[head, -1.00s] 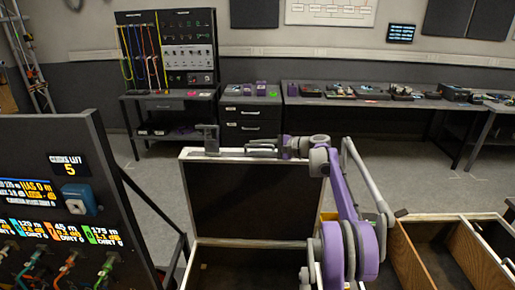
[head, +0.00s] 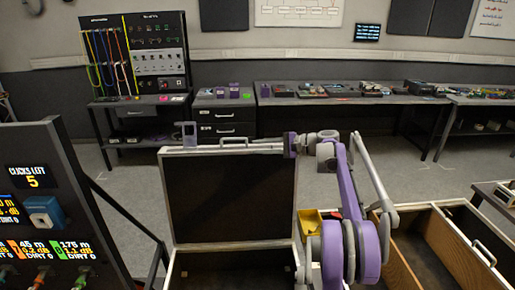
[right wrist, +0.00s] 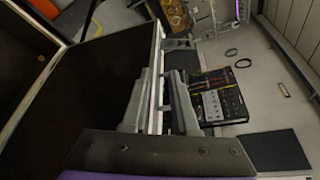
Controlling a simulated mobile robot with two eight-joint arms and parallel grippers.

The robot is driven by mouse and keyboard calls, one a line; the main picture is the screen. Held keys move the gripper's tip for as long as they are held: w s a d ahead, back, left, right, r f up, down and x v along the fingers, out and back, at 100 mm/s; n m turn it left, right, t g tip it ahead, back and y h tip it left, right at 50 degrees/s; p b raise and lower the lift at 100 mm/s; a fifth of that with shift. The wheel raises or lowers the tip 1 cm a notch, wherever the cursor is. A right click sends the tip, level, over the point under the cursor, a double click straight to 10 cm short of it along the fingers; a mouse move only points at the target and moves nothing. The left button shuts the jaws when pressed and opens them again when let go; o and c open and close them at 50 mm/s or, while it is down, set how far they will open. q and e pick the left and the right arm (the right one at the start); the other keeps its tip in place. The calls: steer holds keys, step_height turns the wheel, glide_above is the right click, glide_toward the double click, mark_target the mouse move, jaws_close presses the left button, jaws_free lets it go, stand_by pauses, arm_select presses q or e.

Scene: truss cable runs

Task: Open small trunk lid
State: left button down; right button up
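The small trunk (head: 234,256) stands in front of me with its lid (head: 225,195) raised about upright, the dark inner side facing me. A handle (head: 235,142) shows at the lid's top edge. My right gripper (head: 268,147) is at the right part of that top edge. In the right wrist view, the fingers of my right gripper (right wrist: 158,105) stand apart, one on each side of the lid's pale edge (right wrist: 157,78); whether either touches it is unclear. The trunk's lower part is cut off by the frame. My left gripper is out of view.
A dark panel with a screen (head: 35,177) stands close at the left. Open wooden crates (head: 412,250) lie at the right, with a yellow box (head: 308,221) beside the trunk. A long bench (head: 350,97) lines the back wall; the floor before it is free.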

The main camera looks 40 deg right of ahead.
stand_by(0.3)
steer(key=s+a+f+n+g+h, duration=0.1)
steer(key=s+a+f+n+g, duration=0.2)
steer(key=a, duration=1)
steer(key=s+a+f+n+g+h, duration=0.1)
steer(key=a+f+n+g, duration=0.3)
steer(key=a, duration=0.9)
steer(key=s+a+f+n+g+h, duration=0.1)
steer(key=s+a+f+n+h, duration=0.1)
steer(key=s+a+f, duration=0.3)
steer(key=s+a+f+n+h, duration=0.2)
steer(key=s+a+f+n, duration=0.2)
steer(key=s, duration=0.8)
steer(key=a+f, duration=0.2)
steer(key=a, duration=0.1)
steer(key=shift+s+a+f+n+g, duration=0.3)
steer(key=shift+a+n+g, duration=0.05)
steer(key=shift+n+g, duration=0.05)
steer(key=s+f+n, duration=0.1)
steer(key=s, duration=0.1)
steer(key=s+f+n+h, duration=0.1)
steer(key=s+f, duration=0.1)
steer(key=s+f+n, duration=0.1)
steer(key=s+f, duration=0.1)
steer(key=shift+s+a+n+t+h, duration=0.3)
steer(key=shift+a+n+h, duration=0.1)
steer(key=shift+c, duration=0.9)
steer(key=shift+s+f, duration=0.1)
jaws_close()
